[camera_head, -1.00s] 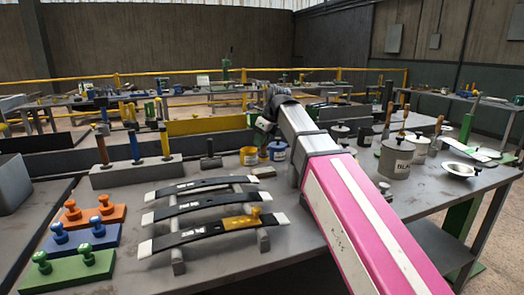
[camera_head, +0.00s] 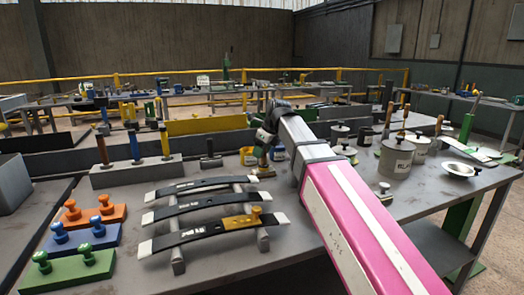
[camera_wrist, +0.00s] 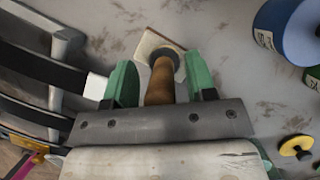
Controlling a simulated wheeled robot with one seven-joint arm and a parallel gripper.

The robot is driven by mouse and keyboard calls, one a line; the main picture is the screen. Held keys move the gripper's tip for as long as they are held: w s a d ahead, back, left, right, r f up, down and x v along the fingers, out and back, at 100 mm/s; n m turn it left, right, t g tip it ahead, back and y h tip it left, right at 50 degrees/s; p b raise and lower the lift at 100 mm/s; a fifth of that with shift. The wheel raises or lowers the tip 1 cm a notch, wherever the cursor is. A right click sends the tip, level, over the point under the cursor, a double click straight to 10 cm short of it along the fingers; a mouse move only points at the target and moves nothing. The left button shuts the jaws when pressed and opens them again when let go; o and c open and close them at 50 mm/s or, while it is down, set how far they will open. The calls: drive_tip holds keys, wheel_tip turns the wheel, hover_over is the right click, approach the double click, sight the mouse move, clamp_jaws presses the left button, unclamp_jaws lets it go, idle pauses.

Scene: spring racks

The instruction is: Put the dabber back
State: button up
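The dabber (camera_wrist: 161,82), with a wooden handle and a dark round end, shows in the wrist view between the fingers of my gripper (camera_wrist: 160,78). The two green fingers stand on either side of the handle, with narrow gaps visible, so the gripper looks open around it. The dabber's dark end lies over a small pale block (camera_wrist: 151,43) on the table; I cannot tell whether they touch. In the head view my gripper (camera_head: 264,152) is low over the table, just above the small block (camera_head: 265,172), and mostly hides the dabber.
A rack with dark leaf springs (camera_head: 200,206) stands left of the gripper. Lidded pots (camera_head: 395,160) and a white bowl (camera_head: 460,170) stand to the right.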

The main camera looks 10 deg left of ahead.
drive_tip(key=shift+r, duration=0.1)
drive_tip(key=v, duration=1.2)
